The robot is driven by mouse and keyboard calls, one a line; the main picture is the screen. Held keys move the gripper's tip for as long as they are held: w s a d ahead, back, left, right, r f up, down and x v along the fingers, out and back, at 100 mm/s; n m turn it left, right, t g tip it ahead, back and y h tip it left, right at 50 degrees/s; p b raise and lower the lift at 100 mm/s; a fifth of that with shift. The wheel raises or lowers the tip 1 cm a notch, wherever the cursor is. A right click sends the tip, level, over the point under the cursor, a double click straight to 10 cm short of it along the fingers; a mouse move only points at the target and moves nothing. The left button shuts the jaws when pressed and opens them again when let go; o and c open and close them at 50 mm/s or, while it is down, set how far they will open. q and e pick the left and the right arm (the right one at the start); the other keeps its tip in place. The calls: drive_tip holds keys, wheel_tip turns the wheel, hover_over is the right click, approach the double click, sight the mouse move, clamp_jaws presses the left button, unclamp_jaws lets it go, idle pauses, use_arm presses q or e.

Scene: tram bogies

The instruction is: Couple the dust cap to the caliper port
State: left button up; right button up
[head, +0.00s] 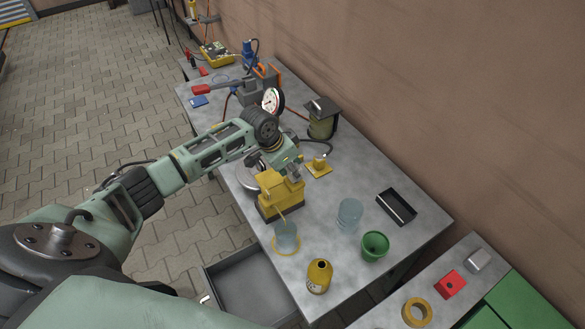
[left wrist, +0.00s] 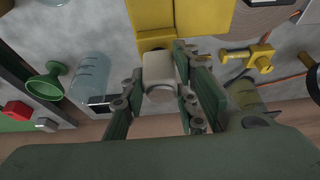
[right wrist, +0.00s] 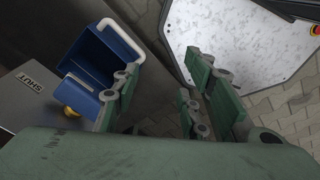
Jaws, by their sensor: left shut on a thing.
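The yellow caliper (head: 281,191) stands on the grey workbench in the head view; part of its body shows at the top of the left wrist view (left wrist: 153,18). My left gripper (head: 291,168) is at the caliper's upper end. It is shut on a pale grey cap (left wrist: 158,75), which seems to be the dust cap. The cap's far end is at the caliper's yellow edge; I cannot tell whether they touch. The port itself is hidden. My right gripper (right wrist: 168,85) is open and empty in the right wrist view, away from the bench.
Near the caliper are a clear cup (head: 286,236), a yellow bottle (head: 319,276), a clear beaker (head: 350,213), a green funnel (head: 375,246) and a yellow fitting (head: 318,167) with a hose. An open drawer (head: 249,289) juts out in front. A blue bin (right wrist: 98,58) lies beside my right gripper.

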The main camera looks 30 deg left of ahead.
use_arm(q)
drive_tip(key=shift+f+b, duration=0.3)
drive_tip(key=shift+f, duration=0.2)
idle(0.4)
drive_tip(key=o, duration=1.2)
drive_tip(key=shift+c, duration=0.2)
drive_tip(key=v, duration=1.2)
drive_tip(key=shift+f, duration=0.1)
